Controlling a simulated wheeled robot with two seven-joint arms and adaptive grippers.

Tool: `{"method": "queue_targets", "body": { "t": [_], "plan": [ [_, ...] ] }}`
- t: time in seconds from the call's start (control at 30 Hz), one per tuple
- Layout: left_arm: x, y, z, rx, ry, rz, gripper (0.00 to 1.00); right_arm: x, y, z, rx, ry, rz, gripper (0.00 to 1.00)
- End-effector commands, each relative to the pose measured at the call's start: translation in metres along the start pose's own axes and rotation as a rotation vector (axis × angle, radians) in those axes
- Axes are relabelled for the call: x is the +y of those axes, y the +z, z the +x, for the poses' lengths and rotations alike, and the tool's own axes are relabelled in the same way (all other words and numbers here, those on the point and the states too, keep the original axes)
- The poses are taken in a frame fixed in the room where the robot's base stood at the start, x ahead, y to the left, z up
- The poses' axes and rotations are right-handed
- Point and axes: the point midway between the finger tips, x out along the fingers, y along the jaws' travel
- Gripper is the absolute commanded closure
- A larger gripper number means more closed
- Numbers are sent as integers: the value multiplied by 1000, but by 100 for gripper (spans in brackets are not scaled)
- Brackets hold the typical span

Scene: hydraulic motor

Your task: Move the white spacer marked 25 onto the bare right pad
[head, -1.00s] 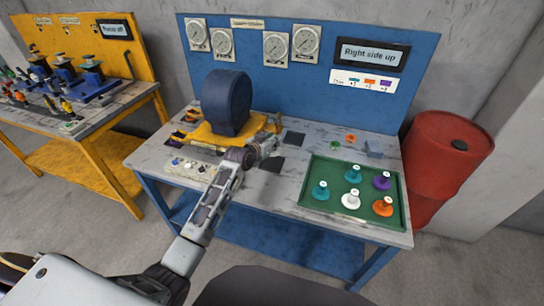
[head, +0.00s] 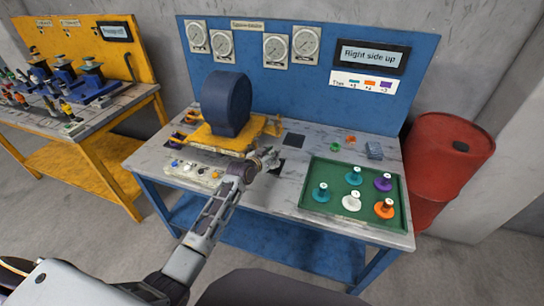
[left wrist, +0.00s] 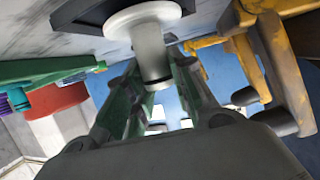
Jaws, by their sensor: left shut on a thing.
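My left gripper (head: 268,158) is in front of the motor's yellow base, over the nearer dark pad (head: 278,168). In the left wrist view its green fingers (left wrist: 154,82) are shut around the stem of a white spacer (left wrist: 152,50). The spacer's wide flange faces a dark pad (left wrist: 75,14); I cannot tell whether they touch. No number is legible on it. A second dark pad (head: 293,140) lies bare farther back. Another white spacer (head: 351,202) stands in the green tray. My right gripper is not in view.
The green tray (head: 312,205) at the right also holds teal, purple and orange spacers. The dark blue motor (head: 226,102) stands on its yellow base (head: 205,138) behind the gripper. Small green and orange parts and a grey-blue block (head: 374,150) lie behind the tray.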

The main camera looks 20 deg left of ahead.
Motion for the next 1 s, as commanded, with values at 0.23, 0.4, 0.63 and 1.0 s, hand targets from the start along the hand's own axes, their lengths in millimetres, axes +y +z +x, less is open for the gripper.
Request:
{"method": "queue_targets", "body": {
  "t": [0.23,0.4,0.63,1.0],
  "plan": [
    [0,7,3,2,0,0,100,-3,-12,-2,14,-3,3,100],
    [0,7,3,2,0,0,100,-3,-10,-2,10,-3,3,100],
    [0,10,3,1,0,0,66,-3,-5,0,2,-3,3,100],
    [0,9,3,1,0,0,54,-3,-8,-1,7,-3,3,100]
  ]
}}
